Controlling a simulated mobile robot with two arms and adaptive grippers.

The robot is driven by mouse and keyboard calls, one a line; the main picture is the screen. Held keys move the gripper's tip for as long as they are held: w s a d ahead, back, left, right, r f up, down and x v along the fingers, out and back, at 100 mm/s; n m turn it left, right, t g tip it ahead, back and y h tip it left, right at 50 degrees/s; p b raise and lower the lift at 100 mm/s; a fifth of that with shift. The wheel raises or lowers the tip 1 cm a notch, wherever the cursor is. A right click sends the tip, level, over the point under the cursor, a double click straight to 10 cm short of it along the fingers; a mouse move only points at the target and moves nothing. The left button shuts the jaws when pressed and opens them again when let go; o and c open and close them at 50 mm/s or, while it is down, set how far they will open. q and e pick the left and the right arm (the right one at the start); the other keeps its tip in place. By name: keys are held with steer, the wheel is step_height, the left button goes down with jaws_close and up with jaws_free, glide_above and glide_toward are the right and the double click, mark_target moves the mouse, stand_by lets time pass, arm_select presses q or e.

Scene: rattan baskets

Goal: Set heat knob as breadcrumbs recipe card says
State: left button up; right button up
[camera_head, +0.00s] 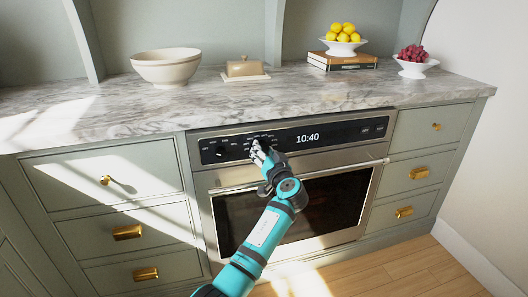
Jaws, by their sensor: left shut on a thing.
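The built-in oven's black control panel (358,132) has a display reading 10:40. A dark round knob (221,151) is at its left end, with small white markings around it. My left gripper (261,151) is at the panel, to the right of that knob and left of the display. Its fingers are shut on what seems to be a second knob, which the fingers mostly hide. White markings show just above the fingers, too small to read. I see no recipe card in this view. My right gripper is out of view.
The oven door handle (345,168) runs below the panel, close to my arm. The marble counter (290,97) above holds a cream bowl (167,67), a butter dish (246,70), books (342,62) under a lemon bowl, and a grape bowl (415,70).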

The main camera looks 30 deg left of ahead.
arm_select(q)
steer(key=shift+m+t+p, duration=0.3)
steer(key=shift+m+p, duration=1.4)
steer(key=shift+m, duration=3.6)
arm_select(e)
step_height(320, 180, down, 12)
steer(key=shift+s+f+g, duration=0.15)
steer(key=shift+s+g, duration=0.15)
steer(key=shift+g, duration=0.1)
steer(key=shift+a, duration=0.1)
arm_select(q)
steer(key=o, duration=1.2)
steer(key=shift+c, duration=0.2)
steer(key=v, duration=1.2)
